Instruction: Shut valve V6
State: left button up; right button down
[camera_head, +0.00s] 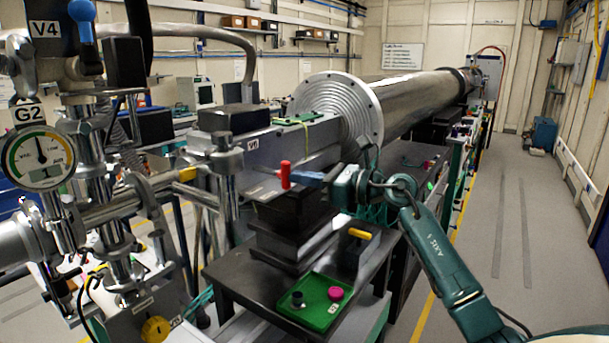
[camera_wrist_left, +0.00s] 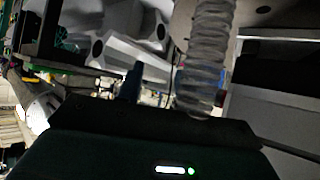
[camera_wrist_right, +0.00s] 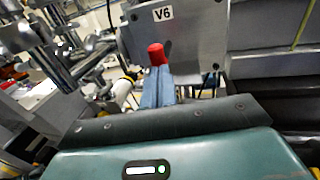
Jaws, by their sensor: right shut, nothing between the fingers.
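Valve V6 shows a red upright handle (camera_head: 285,175) at the side of the grey metal housing, near a small V6 label (camera_head: 252,145). In the right wrist view the red handle (camera_wrist_right: 157,54) stands just beyond the fingertips, below the V6 plate (camera_wrist_right: 162,14). My right gripper (camera_head: 302,177) comes in from the right, its blue fingers shut and empty, their tips close to the handle. I cannot tell whether they touch it. My left gripper (camera_wrist_left: 160,85) shows only in its own wrist view, with two blue fingers apart, one partly hidden by a ribbed hose (camera_wrist_left: 214,60).
A green tray (camera_head: 335,312) with a pink knob and a dark knob lies on the black bench (camera_head: 240,285) below. A yellow handle (camera_head: 360,234) is nearby. Gauge G2 (camera_head: 40,158) and blue-handled V4 (camera_head: 83,15) stand at left. The right aisle floor (camera_head: 515,220) is clear.

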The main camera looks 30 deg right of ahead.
pick_arm(q)
jog(key=shift+d+r, duration=0.2)
pick_arm(e)
jog(key=x, duration=0.3)
jog(key=d+x, duration=0.1)
jog(key=x, duration=0.1)
jog(key=shift+w, duration=0.35)
jog(key=shift+r, duration=0.1)
